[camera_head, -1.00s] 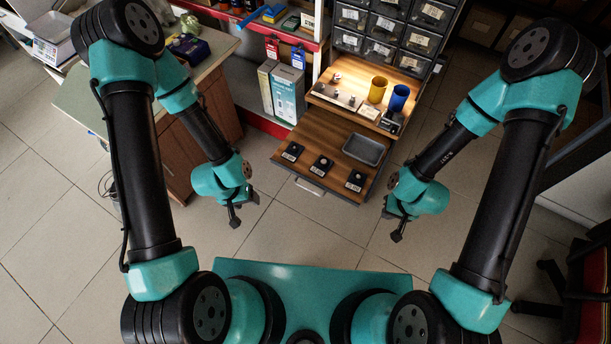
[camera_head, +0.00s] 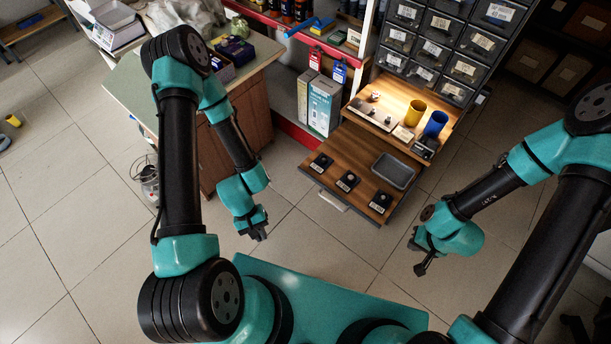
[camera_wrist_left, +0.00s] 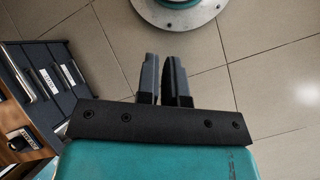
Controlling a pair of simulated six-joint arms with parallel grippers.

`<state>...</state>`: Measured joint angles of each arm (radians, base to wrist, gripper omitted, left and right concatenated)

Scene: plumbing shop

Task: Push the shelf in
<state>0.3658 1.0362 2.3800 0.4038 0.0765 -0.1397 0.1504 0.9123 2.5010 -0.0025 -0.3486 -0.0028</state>
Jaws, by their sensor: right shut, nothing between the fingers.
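A wooden pull-out shelf (camera_head: 322,191) with a dark front edge and a pale handle (camera_head: 333,202) stands out from the unit, extended below an upper wooden shelf (camera_head: 389,122). A grey tray (camera_head: 393,171) and three small black labelled blocks (camera_head: 347,181) lie on it. My left gripper (camera_head: 259,235) hangs to the left of the shelf's front, apart from it. In the left wrist view its fingers (camera_wrist_left: 163,80) lie close together with a narrow gap and nothing visible between them. My right gripper (camera_head: 420,270) is shut and empty, in front and right of the shelf, not touching it.
A yellow cup (camera_head: 414,113) and a blue cup (camera_head: 435,124) stand on the upper shelf. Boxes (camera_head: 322,105) stand left of the unit. A green-topped workbench (camera_head: 130,98) is on the left. Tiled floor lies clear before the shelf.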

